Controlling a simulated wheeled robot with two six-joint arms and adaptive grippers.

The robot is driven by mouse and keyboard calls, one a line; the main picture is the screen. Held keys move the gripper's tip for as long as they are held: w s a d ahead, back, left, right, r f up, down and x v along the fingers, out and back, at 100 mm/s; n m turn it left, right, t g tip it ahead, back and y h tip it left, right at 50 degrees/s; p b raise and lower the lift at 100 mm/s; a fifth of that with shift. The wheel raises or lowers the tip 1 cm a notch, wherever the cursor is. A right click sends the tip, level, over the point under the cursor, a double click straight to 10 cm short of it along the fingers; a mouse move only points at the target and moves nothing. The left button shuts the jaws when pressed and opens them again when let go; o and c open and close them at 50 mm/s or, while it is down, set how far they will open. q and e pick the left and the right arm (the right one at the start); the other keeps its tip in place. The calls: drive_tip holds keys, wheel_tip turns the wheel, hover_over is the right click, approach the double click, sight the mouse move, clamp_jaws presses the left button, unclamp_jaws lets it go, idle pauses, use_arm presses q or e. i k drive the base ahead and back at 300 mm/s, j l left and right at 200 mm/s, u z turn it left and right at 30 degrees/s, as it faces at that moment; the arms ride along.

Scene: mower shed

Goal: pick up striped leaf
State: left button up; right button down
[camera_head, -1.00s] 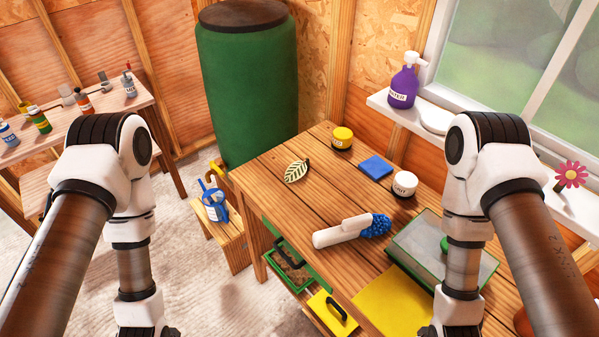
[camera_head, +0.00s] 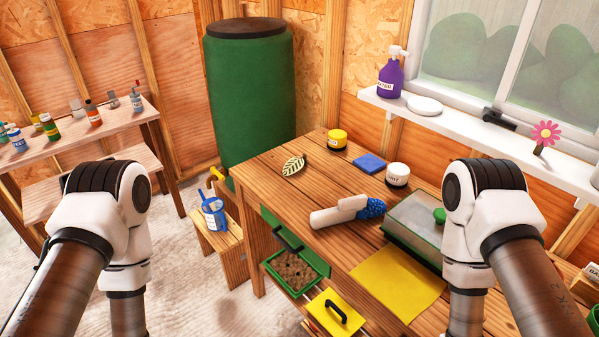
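The striped leaf (camera_head: 294,165), pale cream with dark green stripes, lies flat near the far left edge of the wooden workbench (camera_head: 272,189). It is uncovered and nothing touches it. Both of my arms come in from the bottom corners, left and right of the bench. Their grippers are below the bottom edge of the head view, so neither gripper shows. Both arms are well short of the leaf.
A stool (camera_head: 222,238) stands left.

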sight(293, 166)
drive_tip(key=i+j+z, duration=0.15)
drive_tip(key=j+z, duration=0.25)
drive_tip(key=i+j+z, duration=0.1)
drive_tip(key=j+z, duration=0.65)
drive_tip(key=i+j, duration=0.05)
